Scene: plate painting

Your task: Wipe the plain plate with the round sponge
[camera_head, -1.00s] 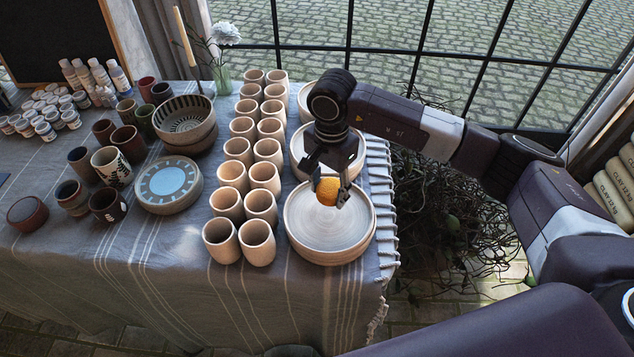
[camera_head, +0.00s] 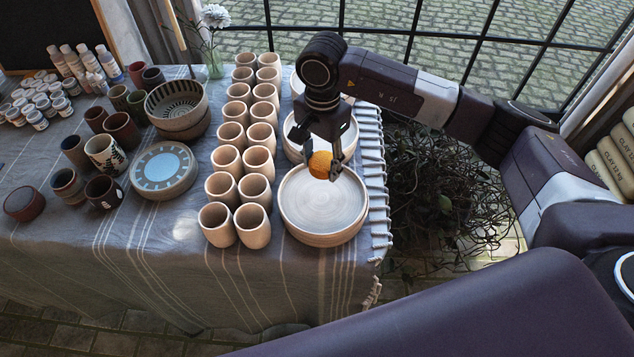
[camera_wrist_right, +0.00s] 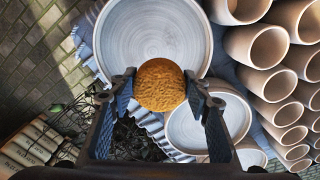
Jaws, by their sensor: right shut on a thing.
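The round orange sponge (camera_head: 320,164) is held between the fingers of my right gripper (camera_head: 318,168). In the right wrist view the sponge (camera_wrist_right: 160,85) sits between the two dark fingertips (camera_wrist_right: 162,90). The plain plate (camera_head: 325,232), pale and round with a raised rim, lies at the right side of the table, nearest the front. The gripper and sponge are over the far part of this plate; whether the sponge touches it I cannot tell. The plate (camera_wrist_right: 118,20) also shows beyond the sponge in the right wrist view. My left gripper is not in view.
More plain plates (camera_head: 352,132) stand behind, partly hidden by my arm. Two rows of clay cups (camera_head: 252,226) stand close to the left of the plate. A blue patterned plate (camera_head: 165,172), bowls and paint pots fill the table's left. The fringed edge (camera_head: 377,200) is close on the right.

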